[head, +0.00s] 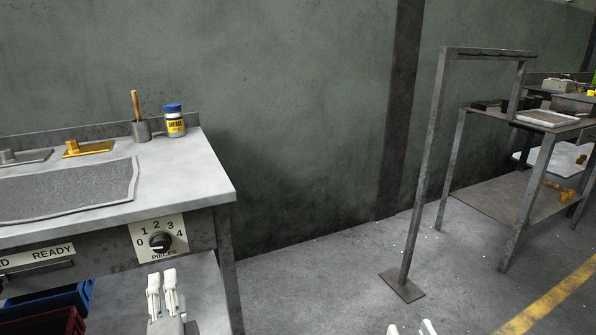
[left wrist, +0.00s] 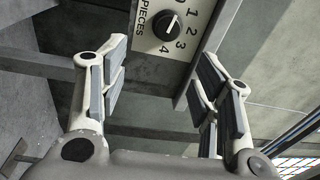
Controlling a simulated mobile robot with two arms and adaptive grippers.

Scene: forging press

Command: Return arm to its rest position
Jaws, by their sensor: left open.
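My left gripper (head: 163,290) is in front of the workbench, below and close to the dial panel in the head view. Its fingers are apart and empty; the left wrist view shows them (left wrist: 160,95) spread, with nothing between them. The dial (head: 160,242) is a black knob on a cream plate marked 0 to 4 and PIECES. It also shows beyond the fingers in the left wrist view (left wrist: 173,25), with no finger seen touching it. Only the two pale tips of my right gripper (head: 411,328) show at the bottom edge, apart, over the floor.
The bench (head: 205,185) carries a grease jar (head: 174,120), a brush in a cup (head: 140,130) and a grey mat (head: 65,192). Blue (head: 45,302) and red bins stand below. A metal frame (head: 428,165) stands right, near another table. The floor between is clear.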

